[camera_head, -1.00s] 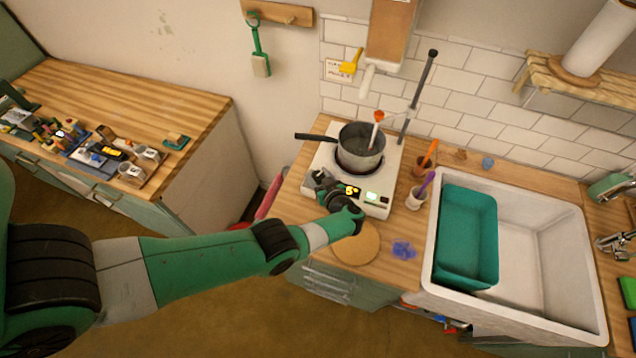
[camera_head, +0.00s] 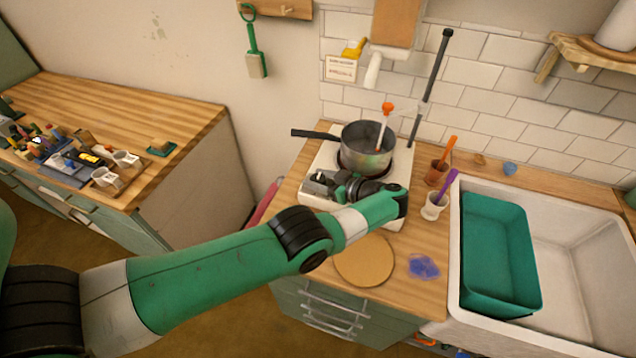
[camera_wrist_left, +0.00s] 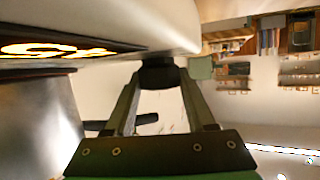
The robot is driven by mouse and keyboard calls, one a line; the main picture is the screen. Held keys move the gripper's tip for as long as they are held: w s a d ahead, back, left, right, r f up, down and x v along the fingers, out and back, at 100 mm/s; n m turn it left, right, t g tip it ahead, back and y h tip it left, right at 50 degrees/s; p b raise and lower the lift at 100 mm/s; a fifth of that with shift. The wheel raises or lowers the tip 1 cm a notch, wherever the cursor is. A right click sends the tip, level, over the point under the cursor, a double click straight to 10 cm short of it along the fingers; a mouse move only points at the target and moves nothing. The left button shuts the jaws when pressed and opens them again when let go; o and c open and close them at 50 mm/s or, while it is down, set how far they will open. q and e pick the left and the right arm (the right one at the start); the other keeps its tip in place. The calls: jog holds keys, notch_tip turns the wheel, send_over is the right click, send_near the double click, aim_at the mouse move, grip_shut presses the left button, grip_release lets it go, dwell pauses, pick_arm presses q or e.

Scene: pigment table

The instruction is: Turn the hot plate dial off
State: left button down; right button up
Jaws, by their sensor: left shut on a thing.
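The white hot plate (camera_head: 316,162) stands on the wooden counter with a grey metal pot (camera_head: 368,147) on top. My left gripper (camera_head: 322,182) is at its front left in the head view, and my wrist covers most of the front panel. The dial's pointer mark cannot be made out. My right gripper is not in view.
A thermometer-like probe with an orange top (camera_head: 387,108) stands in the pot. Two small cups with tools (camera_head: 434,207), a round cork mat (camera_head: 364,262) and a blue pigment patch (camera_head: 423,266) are nearby. A sink (camera_head: 560,285) with a teal tub is at the right.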

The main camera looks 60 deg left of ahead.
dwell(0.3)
pick_arm(q)
jog(key=shift+c, duration=1.3)
grip_release()
